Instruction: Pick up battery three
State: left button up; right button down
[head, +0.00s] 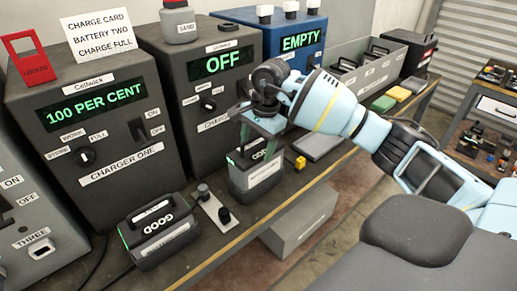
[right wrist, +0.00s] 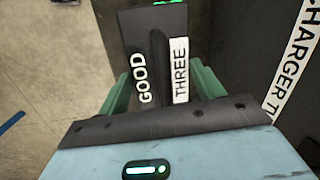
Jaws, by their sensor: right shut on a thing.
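My left gripper is not in view.
Another battery (head: 160,238) marked GOOD lies on the bench at the front left, beside a small plate with knobs (head: 213,212). Charger one (head: 95,120) reads 100 PER CENT; the middle charger (head: 205,75) reads OFF. A yellow block (head: 300,163) sits right of battery three.

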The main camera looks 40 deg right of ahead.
notch_tip(320, 180, up, 8)
jog(key=shift+w+f+p, duration=0.1)
jog(key=shift+f+p, duration=0.15)
jog(key=shift+p, duration=0.9)
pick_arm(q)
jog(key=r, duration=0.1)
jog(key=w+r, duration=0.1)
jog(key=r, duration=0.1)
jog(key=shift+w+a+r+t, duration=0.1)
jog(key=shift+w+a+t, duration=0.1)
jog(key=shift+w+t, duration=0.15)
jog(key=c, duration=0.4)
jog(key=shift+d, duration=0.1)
pick_arm(e)
jog(key=s+a+r+n+g, duration=0.1)
jog(key=s+a+r+n, duration=0.5)
jog(key=s+a+n, duration=0.6)
jog(key=shift+s+a+r+g+y, duration=0.15)
jog(key=shift+s+a+g+y, duration=0.25)
jog(key=shift+a, duration=0.3)
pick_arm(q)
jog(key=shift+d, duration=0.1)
